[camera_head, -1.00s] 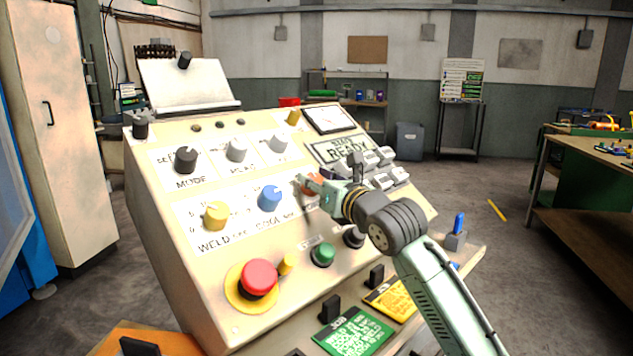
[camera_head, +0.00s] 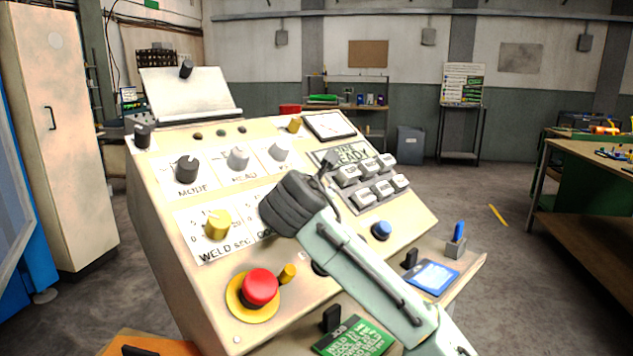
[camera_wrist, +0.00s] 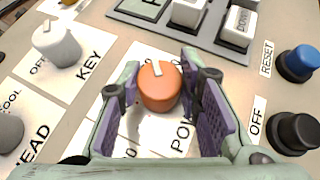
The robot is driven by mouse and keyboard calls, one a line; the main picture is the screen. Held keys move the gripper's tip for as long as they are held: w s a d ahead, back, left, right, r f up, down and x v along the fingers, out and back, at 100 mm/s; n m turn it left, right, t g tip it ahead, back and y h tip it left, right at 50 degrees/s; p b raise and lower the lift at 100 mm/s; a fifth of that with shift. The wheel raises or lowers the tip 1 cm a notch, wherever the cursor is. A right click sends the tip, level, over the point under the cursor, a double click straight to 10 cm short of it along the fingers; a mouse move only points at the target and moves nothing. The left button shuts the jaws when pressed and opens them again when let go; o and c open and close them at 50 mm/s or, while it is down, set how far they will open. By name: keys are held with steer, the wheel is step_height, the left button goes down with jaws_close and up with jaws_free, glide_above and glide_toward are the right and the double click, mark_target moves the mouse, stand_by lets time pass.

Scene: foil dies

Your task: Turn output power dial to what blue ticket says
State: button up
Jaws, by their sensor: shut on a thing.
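The orange power dial (camera_wrist: 159,88) sits between the two purple-padded fingers of my gripper (camera_wrist: 163,95) in the wrist view. The gripper is shut on it. Its white pointer mark points up, slightly left, in that view. The label beside it reads "POW", partly covered by a finger; most scale numbers are hidden. In the head view my arm hides this dial and the fingers. The blue ticket (camera_head: 432,277) lies on the lower ledge at the right; its writing is too small to read.
The yellow weld dial (camera_head: 217,225) and red emergency button (camera_head: 259,287) are left of my arm. Grey buttons (camera_head: 372,180) and a blue reset button (camera_head: 381,230) lie right of it. A green ticket (camera_head: 352,336) is on the ledge. A white key dial (camera_wrist: 56,44) is near my gripper.

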steer(key=m+g+h+p, duration=0.2)
steer(key=m+p, duration=0.1)
steer(key=m+g+h+p, duration=0.1)
steer(key=m+p, duration=0.1)
steer(key=shift+r+g+h, duration=0.3)
steer(key=shift+r+g, duration=0.05)
steer(key=shift+g, duration=0.05)
steer(key=shift+f+m+g+h+p, duration=0.1)
steer(key=shift+m+g+h+p, duration=0.2)
steer(key=shift+m+g+p, duration=0.55)
steer(key=shift+f+m, duration=0.1)
steer(key=shift+m, duration=0.35)
steer(key=shift+a+f+g, duration=0.1)
steer(key=shift+g, duration=0.15)
steer(key=o, duration=1.1)
steer(key=shift+o, duration=0.2)
steer(key=v, duration=1.2)
